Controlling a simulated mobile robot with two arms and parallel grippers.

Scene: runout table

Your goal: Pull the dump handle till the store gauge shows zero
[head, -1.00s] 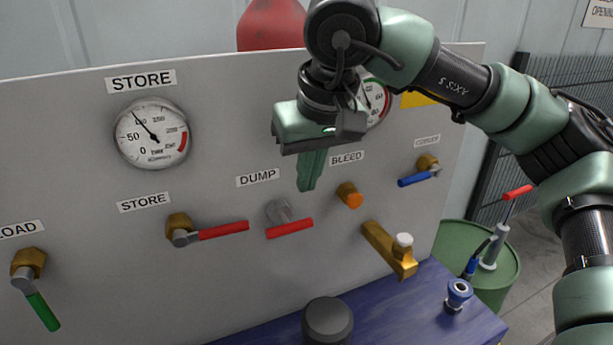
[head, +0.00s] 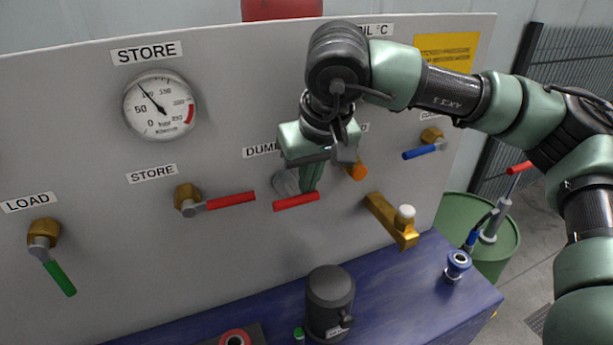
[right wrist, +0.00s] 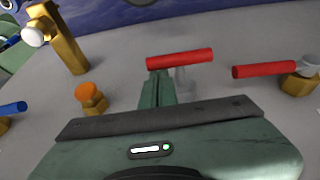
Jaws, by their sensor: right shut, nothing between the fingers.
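The red dump handle (head: 296,201) sticks out from the grey panel under the DUMP label, which my right gripper partly covers. The handle also shows in the right wrist view (right wrist: 180,59). My right gripper (head: 309,186) is shut and empty, its green fingertips pointing down just above the handle's right part. In the right wrist view the fingers (right wrist: 157,88) end close to the handle's left end; I cannot tell whether they touch. The round store gauge (head: 160,105) hangs at upper left, its needle up and left near 100. My left gripper is out of view.
The red store lever (head: 230,201) is left of the dump handle. The orange bleed knob (head: 357,171) and a brass fitting (head: 392,221) are close on the right. A blue-handled valve (head: 425,151) is farther right. A dark cylinder (head: 331,300) stands on the blue bench below.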

